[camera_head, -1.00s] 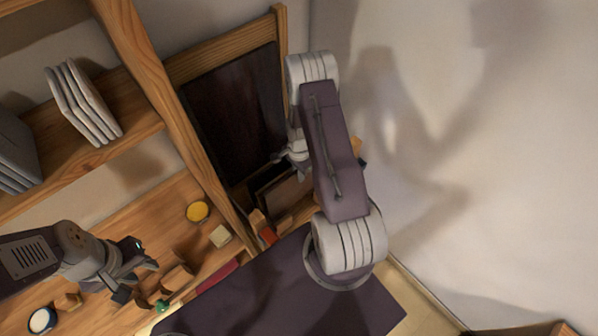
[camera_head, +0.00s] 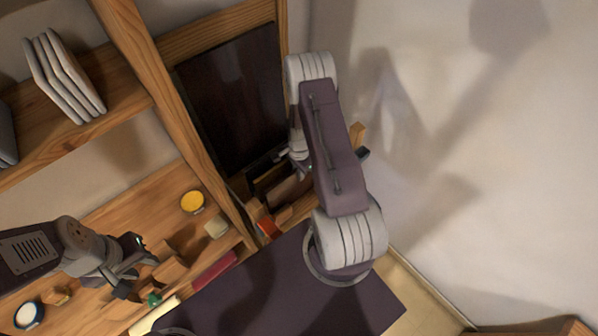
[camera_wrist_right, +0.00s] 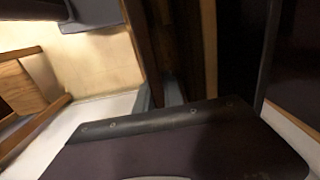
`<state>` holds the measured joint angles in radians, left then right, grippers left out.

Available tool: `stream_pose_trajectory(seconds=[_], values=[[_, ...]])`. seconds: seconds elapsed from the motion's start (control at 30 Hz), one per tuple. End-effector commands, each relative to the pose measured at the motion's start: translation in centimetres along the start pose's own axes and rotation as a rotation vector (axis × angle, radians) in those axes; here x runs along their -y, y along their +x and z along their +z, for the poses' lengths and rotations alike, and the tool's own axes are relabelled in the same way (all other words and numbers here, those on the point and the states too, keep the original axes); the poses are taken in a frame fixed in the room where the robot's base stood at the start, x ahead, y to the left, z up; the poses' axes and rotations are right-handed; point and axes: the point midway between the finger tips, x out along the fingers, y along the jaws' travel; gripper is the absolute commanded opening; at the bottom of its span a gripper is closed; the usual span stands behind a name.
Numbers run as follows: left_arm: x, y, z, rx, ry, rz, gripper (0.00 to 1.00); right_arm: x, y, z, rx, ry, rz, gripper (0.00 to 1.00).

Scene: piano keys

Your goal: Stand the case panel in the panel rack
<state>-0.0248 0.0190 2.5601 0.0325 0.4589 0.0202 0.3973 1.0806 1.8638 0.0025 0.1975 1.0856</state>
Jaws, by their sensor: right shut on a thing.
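The case panel (camera_head: 230,95), a large dark, nearly black board, stands close to upright inside a wooden frame, the panel rack (camera_head: 215,36), in the head view. My right gripper (camera_head: 287,157) is shut on the panel at its lower right edge; the arm partly hides the grip. A dark reddish face, likely the panel, fills the right of the right wrist view (camera_wrist_right: 298,60). Whether the panel's lower edge sits in a slot cannot be seen. My left gripper (camera_head: 138,272) is open, above the wooden bench at left.
A bench (camera_head: 130,215) holds a yellow-topped jar (camera_head: 193,202), a pale block (camera_head: 216,228), a wooden block (camera_head: 170,270) and a red strip (camera_head: 214,270). White plates (camera_head: 65,75) stand on a shelf above. A wooden post (camera_head: 165,100) separates bench and rack. A plain wall lies right.

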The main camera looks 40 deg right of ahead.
Motion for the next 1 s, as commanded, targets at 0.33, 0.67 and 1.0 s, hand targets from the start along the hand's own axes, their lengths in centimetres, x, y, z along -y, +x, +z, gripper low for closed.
stream_pose_trajectory(seconds=[0.33, 0.67, 1.0], values=[[0.0, 0.0, 0.0, 0.000, 0.000, 0.000, 0.36, 0.1, 0.0, 0.0, -0.001, 0.000, -0.001, 0.00], [0.0, 0.5, 0.1, 0.000, 0.000, 0.000, 0.36, 0.0, 0.6, 0.0, -0.001, 0.000, -0.001, 0.00], [0.0, 0.9, 0.1, 0.000, 0.000, 0.000, 0.36, 0.1, 1.1, 0.0, -0.001, 0.000, -0.001, 0.18]])
